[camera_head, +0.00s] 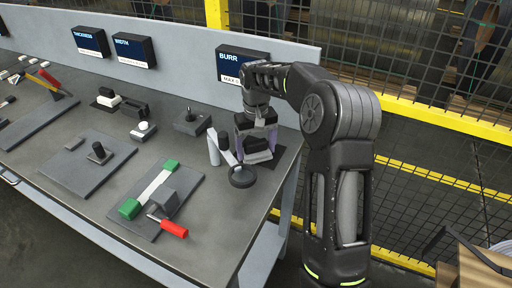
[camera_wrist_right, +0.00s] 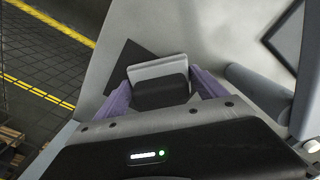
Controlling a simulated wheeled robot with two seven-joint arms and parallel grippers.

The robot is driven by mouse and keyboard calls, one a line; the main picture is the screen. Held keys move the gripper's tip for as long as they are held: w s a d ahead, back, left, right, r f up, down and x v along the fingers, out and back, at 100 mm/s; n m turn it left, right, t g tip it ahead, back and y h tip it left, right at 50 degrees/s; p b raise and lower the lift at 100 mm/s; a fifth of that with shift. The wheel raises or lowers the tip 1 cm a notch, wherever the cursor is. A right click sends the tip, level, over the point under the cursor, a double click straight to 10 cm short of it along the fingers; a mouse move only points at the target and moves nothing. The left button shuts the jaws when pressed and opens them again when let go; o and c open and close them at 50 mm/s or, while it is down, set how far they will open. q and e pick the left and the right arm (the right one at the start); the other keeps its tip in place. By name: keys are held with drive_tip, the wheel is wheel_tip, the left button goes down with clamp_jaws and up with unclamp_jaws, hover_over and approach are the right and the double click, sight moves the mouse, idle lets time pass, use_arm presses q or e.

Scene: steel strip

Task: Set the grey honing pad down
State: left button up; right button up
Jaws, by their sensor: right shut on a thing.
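My right gripper (camera_head: 257,142) is at the right end of the bench, pointing down. Its two purple-sided fingers are shut on the grey honing pad (camera_head: 259,156), a light grey block with a dark part. In the right wrist view the honing pad (camera_wrist_right: 158,72) sits between the fingertips (camera_wrist_right: 160,92). A dark flat mat (camera_head: 279,158) lies below and beside it, and the mat also shows in the right wrist view (camera_wrist_right: 125,62). I cannot tell whether the pad touches the mat. My left gripper is not in view.
Close to the left of my right gripper stand a light grey cylinder (camera_head: 213,147) and a stand with a round black base (camera_head: 242,177). A plate with a green-ended strip (camera_head: 150,190) and a red-handled tool (camera_head: 173,228) lies nearer the front. The BURR display (camera_head: 241,66) is behind.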

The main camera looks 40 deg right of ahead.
sight(256, 142)
drive_tip(key=shift+f, duration=0.15)
drive_tip(key=o, duration=1.3)
drive_tip(key=shift+o, duration=0.2)
drive_tip(key=shift+r, duration=0.25)
wheel_tip(256, 142, up, 8)
drive_tip(key=shift+r, duration=0.25)
wheel_tip(256, 142, up, 4)
drive_tip(key=p, duration=0.2)
drive_tip(key=shift+f+p, duration=0.25)
drive_tip(key=shift+p, duration=0.05)
